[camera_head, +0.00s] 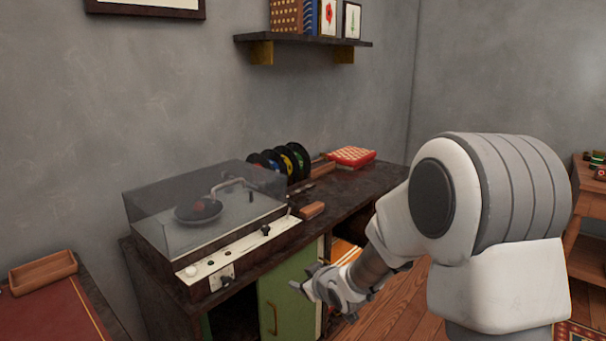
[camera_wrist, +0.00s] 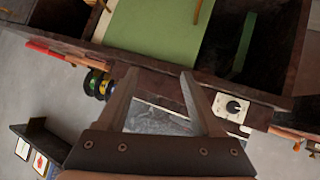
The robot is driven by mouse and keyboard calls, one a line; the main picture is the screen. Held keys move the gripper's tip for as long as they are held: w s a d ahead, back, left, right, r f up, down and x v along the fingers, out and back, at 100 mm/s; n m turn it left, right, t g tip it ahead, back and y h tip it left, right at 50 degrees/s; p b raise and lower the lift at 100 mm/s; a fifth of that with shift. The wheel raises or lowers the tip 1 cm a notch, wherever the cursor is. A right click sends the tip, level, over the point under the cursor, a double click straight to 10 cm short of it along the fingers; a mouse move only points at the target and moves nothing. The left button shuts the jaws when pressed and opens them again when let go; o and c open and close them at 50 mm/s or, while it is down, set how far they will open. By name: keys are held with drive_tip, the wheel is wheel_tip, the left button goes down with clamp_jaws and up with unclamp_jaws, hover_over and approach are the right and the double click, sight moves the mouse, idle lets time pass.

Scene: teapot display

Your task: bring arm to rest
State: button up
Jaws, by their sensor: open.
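My arm reaches in from the right in the head view, bent down, with my gripper (camera_head: 318,287) low in front of the cabinet's green door (camera_head: 287,292). In the wrist view my gripper (camera_wrist: 160,76) shows two fingers spread apart with nothing between them. It is open and apart from the furniture. The green door also shows in the wrist view (camera_wrist: 150,38), beyond the fingertips. The record player (camera_head: 210,215) stands on the dark cabinet top, left of my gripper, with its clear lid down.
Several records (camera_head: 282,160) stand upright at the back of the cabinet, beside a red patterned box (camera_head: 351,156). A shelf (camera_head: 303,40) hangs above. A desk with a wooden tray (camera_head: 43,272) is at the left. A wooden stand (camera_head: 589,205) is at the right. Wood floor shows between.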

drive_tip(key=s+d+r+m+g+h, duration=0.2)
drive_tip(key=s+d+r+m+h, duration=0.25)
drive_tip(key=s+d+r, duration=0.85)
drive_tip(key=s+r+m+g, duration=0.1)
drive_tip(key=s+m+g, duration=0.25)
drive_tip(key=s, duration=1.65)
wheel_tip(320, 180, up, 24)
drive_tip(key=p, duration=2.4)
drive_tip(key=shift+d+r+t, duration=0.15)
drive_tip(key=shift+r+t, duration=0.1)
drive_tip(key=shift+t, duration=0.1)
